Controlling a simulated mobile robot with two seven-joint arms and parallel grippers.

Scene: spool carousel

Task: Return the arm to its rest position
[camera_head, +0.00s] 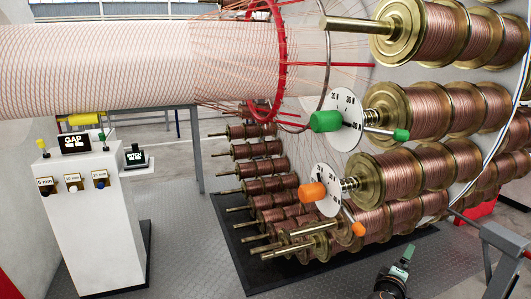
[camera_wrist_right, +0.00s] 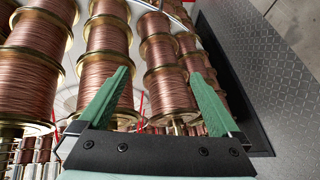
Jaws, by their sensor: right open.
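My right gripper (camera_head: 402,264) is low in the head view, right of centre, over the grey floor and in front of the spool carousel. In the right wrist view its two green fingers (camera_wrist_right: 160,74) stand wide apart with nothing between them. Copper-wound spools with brass flanges (camera_head: 440,30) fill the right side of the head view. In the right wrist view, spools (camera_wrist_right: 105,75) lie beyond the fingers, and I see no contact. My left gripper is not in view.
A dial with a green knob (camera_head: 326,121) and one with an orange knob (camera_head: 312,192) stick out from the carousel. A white pedestal (camera_head: 95,215) with a GAP display stands at left. A grey post (camera_head: 505,262) is at lower right. Floor (camera_head: 190,260) between is clear.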

